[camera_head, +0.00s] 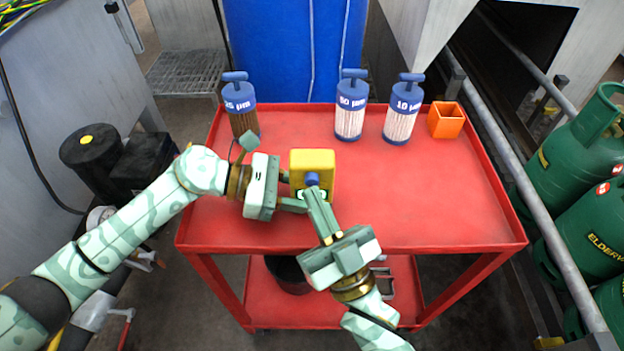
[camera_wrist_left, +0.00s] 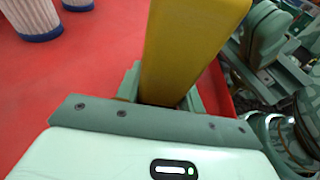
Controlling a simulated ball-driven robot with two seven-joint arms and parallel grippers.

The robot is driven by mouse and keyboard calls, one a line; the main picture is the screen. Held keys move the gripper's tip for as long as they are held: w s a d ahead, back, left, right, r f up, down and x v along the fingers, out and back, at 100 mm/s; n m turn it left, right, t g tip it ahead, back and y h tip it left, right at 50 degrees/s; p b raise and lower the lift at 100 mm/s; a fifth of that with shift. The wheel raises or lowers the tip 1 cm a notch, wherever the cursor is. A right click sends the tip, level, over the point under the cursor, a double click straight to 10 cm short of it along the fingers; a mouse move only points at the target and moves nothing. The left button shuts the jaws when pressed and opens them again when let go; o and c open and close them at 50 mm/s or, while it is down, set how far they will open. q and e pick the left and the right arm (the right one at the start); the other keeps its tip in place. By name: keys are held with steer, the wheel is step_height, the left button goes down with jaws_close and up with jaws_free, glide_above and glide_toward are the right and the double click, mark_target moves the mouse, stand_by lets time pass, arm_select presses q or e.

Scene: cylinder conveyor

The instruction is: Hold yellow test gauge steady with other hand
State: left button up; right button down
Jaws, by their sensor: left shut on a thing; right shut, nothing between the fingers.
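The yellow test gauge (camera_head: 312,160) stands on the red cart top, with a blue knob (camera_head: 312,179) on its front side. My left gripper (camera_head: 291,190) is shut on the gauge from the left. In the left wrist view the gauge (camera_wrist_left: 190,50) rises between the fingers, and its lower part is hidden. My right gripper (camera_head: 311,194) is shut and empty, its fingertips close to the blue knob at the gauge's front. I cannot tell whether they touch it. The right fingers partly cover the gauge's lower front.
The red cart (camera_head: 430,215) has a raised rim. Filter cylinders marked 25 µm (camera_head: 240,108), 50 µm (camera_head: 350,108) and 10 µm (camera_head: 402,112) stand along the back, beside an orange open box (camera_head: 446,120). The cart's right half is clear. Green gas bottles (camera_head: 575,150) stand beyond a rail on the right.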

steer(key=shift+s+f, duration=0.1)
steer(key=shift+f, duration=0.4)
steer(key=shift+s+f, duration=0.1)
steer(key=shift+s, duration=0.35)
arm_select(q)
steer(key=shift+d+f, duration=0.1)
arm_select(e)
steer(key=s, duration=0.4)
steer(key=shift+s+r, duration=0.1)
steer(key=shift+r, duration=0.2)
arm_select(q)
steer(key=o, duration=1.2)
steer(key=shift+c, duration=0.2)
